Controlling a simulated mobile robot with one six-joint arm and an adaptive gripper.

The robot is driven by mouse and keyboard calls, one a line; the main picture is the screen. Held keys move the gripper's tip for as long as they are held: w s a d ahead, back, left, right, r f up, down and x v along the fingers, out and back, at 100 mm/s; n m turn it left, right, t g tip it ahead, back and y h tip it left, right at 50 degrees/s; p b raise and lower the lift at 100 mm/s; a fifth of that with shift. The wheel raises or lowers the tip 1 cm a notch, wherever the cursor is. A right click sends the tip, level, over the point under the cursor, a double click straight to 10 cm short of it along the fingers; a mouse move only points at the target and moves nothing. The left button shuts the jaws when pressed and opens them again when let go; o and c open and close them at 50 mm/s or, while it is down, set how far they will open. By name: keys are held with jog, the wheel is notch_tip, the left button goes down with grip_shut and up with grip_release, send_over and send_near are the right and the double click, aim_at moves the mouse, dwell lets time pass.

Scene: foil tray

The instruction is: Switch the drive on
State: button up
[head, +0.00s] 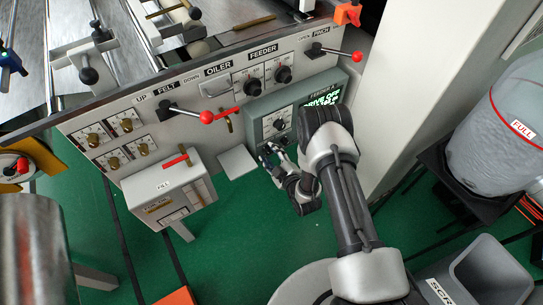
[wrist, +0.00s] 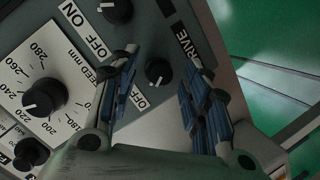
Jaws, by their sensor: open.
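The drive knob (wrist: 158,71) is a small black rotary switch on the grey feeder control box (head: 255,108). In the wrist view a DRIVE label (wrist: 187,46) is beside it and an OFF label (wrist: 139,101) is near its lower left. Its white mark seems to face the OFF side. The box's screen (head: 322,98) seems to read DRIVE OFF, partly hidden by my arm. My gripper (wrist: 161,60) is open, with one blue-padded finger on each side of the knob in the wrist view. Contact cannot be told. In the head view my gripper (head: 272,152) is just in front of the box.
Another black knob with ON and OFF labels (wrist: 116,10) and a large feed dial (wrist: 42,98) are close by on the panel. A red-tipped felt lever (head: 190,113) and a white fill box (head: 165,190) stand left. Green floor (head: 260,235) is open below.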

jog(key=shift+c, duration=0.5)
grip_shut()
jog(key=m+y, duration=0.1)
jog(key=m, duration=0.1)
jog(key=m+g, duration=0.1)
jog(key=m, duration=0.1)
jog(key=shift+w+d+y, duration=0.1)
jog(key=shift+d+y, duration=0.1)
jog(key=shift+y, duration=0.2)
jog(key=m+y, duration=0.1)
jog(key=m, duration=0.1)
jog(key=m+g, duration=0.1)
jog(key=m, duration=0.2)
jog(key=shift+f+y, duration=0.15)
jog(key=shift+y, duration=0.25)
dwell(0.4)
jog(key=shift+o, duration=0.5)
grip_release()
